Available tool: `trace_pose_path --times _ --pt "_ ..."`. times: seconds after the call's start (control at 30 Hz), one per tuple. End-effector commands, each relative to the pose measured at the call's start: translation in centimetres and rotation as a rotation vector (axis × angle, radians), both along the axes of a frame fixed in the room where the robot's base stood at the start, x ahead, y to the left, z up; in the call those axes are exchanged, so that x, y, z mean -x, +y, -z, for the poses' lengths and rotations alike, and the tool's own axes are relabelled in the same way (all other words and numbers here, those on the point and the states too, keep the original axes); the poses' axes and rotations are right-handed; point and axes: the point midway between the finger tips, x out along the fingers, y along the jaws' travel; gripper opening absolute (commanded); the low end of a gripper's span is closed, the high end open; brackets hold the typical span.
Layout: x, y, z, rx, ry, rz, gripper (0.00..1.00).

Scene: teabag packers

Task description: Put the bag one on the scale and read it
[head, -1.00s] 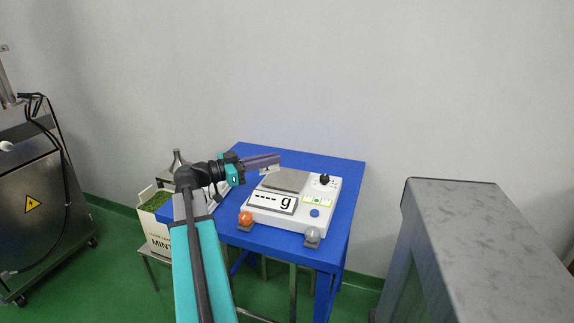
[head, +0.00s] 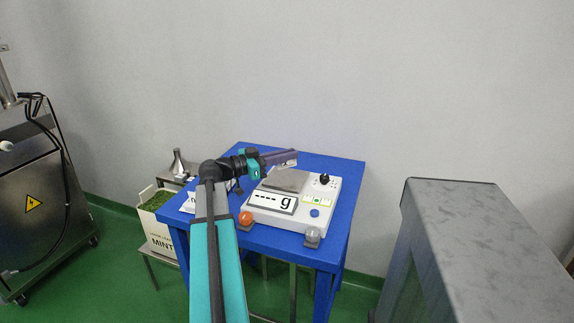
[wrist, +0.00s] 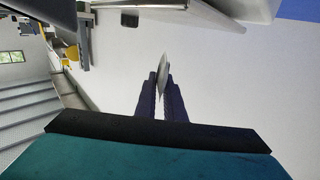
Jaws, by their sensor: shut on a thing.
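The white scale (head: 268,214) stands on a blue table, with a grey weighing plate (head: 287,180) on top and a display (head: 272,201) showing dashes and "g". My gripper (head: 291,160) is just above the back of the plate. In the wrist view, my gripper (wrist: 162,88) is shut on a thin pale bag (wrist: 163,72), seen edge-on between the two dark fingers. In the head view only a small pale bit of the bag (head: 291,164) shows by the fingertips. The plate looks empty.
A mint box (head: 160,236) stands left of the blue table (head: 340,205). A grey-topped cabinet (head: 480,225) is at right. A steel machine (head: 35,190) is far left.

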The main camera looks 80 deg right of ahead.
Motion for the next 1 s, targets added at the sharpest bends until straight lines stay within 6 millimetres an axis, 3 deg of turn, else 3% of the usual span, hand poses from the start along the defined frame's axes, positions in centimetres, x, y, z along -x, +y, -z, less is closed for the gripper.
trace_pose_path --times 0.3,0.87,0.9,1.0 --pt "-0.1 0.1 3.2 -0.003 0.001 0.0 0.0" --pt "-0.1 0.1 3.8 -0.001 0.0 0.0 0.0" --pt "-0.1 0.1 3.7 -0.001 0.0 0.0 0.12" --pt "-0.1 0.1 3.7 -0.001 0.0 0.0 0.28"
